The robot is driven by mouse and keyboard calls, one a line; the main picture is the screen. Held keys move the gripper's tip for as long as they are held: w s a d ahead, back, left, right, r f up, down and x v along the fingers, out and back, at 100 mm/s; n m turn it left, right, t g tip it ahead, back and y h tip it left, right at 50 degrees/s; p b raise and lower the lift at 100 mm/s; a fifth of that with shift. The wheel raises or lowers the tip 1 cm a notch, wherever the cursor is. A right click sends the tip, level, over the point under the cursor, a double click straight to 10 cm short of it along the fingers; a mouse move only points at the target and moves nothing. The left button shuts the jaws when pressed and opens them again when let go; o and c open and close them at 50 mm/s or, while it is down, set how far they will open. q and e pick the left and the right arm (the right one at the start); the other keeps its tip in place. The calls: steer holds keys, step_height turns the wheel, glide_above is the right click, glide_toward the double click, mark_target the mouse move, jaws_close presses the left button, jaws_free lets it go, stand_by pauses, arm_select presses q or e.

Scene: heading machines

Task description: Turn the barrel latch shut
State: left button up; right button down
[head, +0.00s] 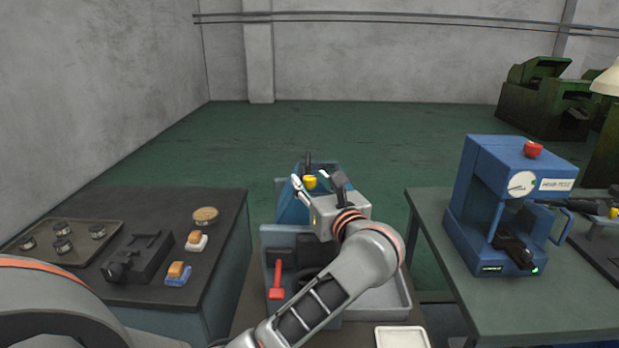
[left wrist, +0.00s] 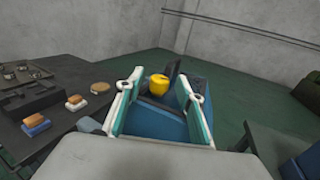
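A yellow knob (head: 310,182) sits at the top of a blue machine (head: 287,212) in the middle of the head view, with a dark upright part behind it. I cannot tell for sure that this knob is the barrel latch, or how far it is turned. My left gripper (head: 317,184) is open, its fingers pointing at the machine. In the left wrist view the yellow knob (left wrist: 158,85) shows in the gap between the two spread fingertips (left wrist: 161,90); contact is not visible. The gripper hides part of the machine. My right gripper is not in view.
A red-handled lever (head: 276,282) stands on the machine's near side, left of my forearm. A dark bench (head: 215,262) with a tray and small parts is at left. A green bench (head: 450,285) with a blue press (head: 480,185) is at right.

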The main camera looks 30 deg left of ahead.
arm_select(q)
steer(key=shift+w+a, duration=0.4)
steer(key=shift+a, duration=0.2)
jaws_close()
steer(key=shift+f+m+t+h+b, duration=0.1)
steer(key=shift+m+t+h+b, duration=0.5)
steer(key=shift+t+h+b, duration=0.15)
steer(key=shift+m+t+h+b, duration=0.35)
steer(key=shift+m+t+h, duration=0.5)
steer(key=shift+t, duration=0.1)
jaws_free()
